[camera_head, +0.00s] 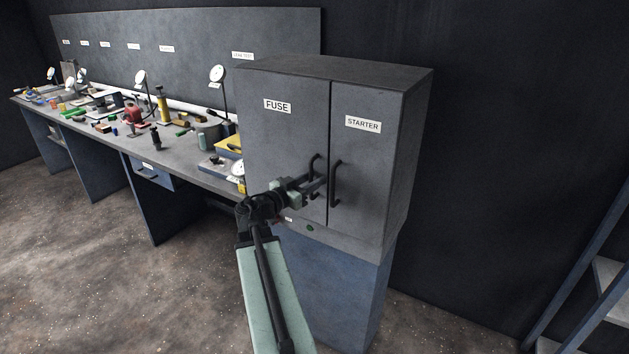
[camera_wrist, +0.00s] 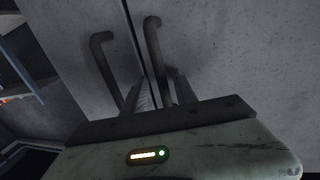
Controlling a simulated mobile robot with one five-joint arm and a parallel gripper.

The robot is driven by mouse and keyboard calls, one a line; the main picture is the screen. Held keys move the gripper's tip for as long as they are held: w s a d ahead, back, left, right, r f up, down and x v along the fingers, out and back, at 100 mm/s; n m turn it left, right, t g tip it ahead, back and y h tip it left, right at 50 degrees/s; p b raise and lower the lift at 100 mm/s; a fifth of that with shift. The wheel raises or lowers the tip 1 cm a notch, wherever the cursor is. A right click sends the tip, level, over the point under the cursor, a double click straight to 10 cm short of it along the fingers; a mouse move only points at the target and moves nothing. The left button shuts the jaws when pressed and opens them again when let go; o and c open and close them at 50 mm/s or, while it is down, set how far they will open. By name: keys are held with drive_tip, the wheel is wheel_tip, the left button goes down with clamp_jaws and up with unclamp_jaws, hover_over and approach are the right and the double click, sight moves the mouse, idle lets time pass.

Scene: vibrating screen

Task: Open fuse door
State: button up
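The grey cabinet has a left door labelled FUSE (camera_head: 283,140) and a right door labelled STARTER (camera_head: 362,150). Both doors look shut. The black fuse handle (camera_head: 315,163) and the starter handle (camera_head: 336,184) stand side by side along the seam. My gripper (camera_head: 312,186) is at the handles, with its fingers apart. In the wrist view the fuse handle (camera_wrist: 101,65) lies left of my gripper (camera_wrist: 160,82). The starter handle (camera_wrist: 153,45) appears between the two fingers there. The lower handle ends are hidden, so contact cannot be told.
A long workbench (camera_head: 100,130) with gauges, tools and small parts runs left of the cabinet. A blue-framed structure (camera_head: 590,270) stands at the right edge. The floor in front of the bench is clear.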

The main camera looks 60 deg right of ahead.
drive_tip(key=shift+w+a, duration=0.1)
drive_tip(key=shift+w, duration=0.15)
clamp_jaws()
idle(1.3)
